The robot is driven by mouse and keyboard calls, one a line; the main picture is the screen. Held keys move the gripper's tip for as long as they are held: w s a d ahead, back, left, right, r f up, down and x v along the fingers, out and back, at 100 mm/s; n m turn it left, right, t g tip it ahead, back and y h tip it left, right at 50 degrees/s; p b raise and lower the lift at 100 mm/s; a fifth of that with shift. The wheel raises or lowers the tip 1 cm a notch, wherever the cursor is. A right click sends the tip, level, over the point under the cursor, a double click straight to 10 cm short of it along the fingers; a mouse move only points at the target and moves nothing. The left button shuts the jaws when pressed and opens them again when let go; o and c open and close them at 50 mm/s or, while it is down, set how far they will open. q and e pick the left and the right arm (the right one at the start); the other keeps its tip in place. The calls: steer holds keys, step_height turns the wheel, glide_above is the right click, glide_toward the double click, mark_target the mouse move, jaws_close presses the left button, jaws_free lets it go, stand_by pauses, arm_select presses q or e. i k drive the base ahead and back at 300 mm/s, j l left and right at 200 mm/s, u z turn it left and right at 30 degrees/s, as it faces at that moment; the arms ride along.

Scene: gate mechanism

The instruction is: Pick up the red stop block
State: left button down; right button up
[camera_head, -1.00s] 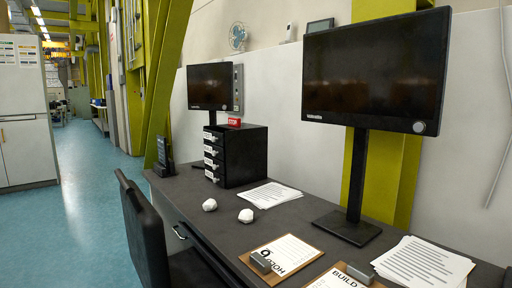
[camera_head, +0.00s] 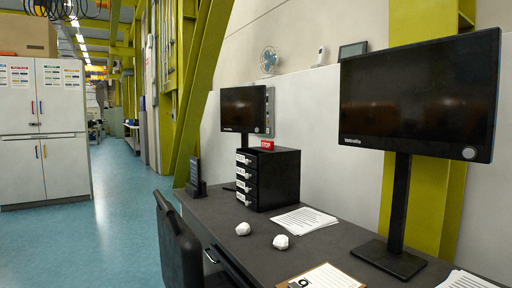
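The red stop block (camera_head: 267,145) is small, with white lettering that reads STOP. It sits on top of the black drawer unit (camera_head: 276,181), which stands on the dark desk in front of the smaller monitor. Neither of my grippers shows in the head view.
The dark desk (camera_head: 345,240) also holds a paper stack (camera_head: 304,219), two crumpled paper balls (camera_head: 281,242), a clipboard (camera_head: 325,277) and a large monitor (camera_head: 418,98). A black chair (camera_head: 178,243) stands at its front. The blue floor (camera_head: 110,215) to the left is open, up to a white cabinet (camera_head: 45,130).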

mark_target(270, 145)
steer(key=i+j, duration=0.1)
steer(key=j, duration=0.3)
steer(key=i+j, duration=0.1)
steer(key=j, duration=0.25)
steer(key=i+j, duration=0.2)
steer(key=j, duration=0.15)
steer(key=i+j+z, duration=0.15)
steer(key=i+j, duration=0.25)
steer(key=j, duration=0.3)
steer(key=i+j+z, duration=0.1)
steer(key=i+j, duration=0.15)
steer(key=i+j+z, duration=0.1)
steer(key=j, duration=0.4)
steer(key=i+j, duration=0.2)
steer(key=j, duration=0.2)
steer(key=i+j+z, duration=0.1)
steer(key=j, duration=0.3)
steer(key=i+j+z, duration=0.1)
steer(key=i+j, duration=0.15)
steer(key=j, duration=0.15)
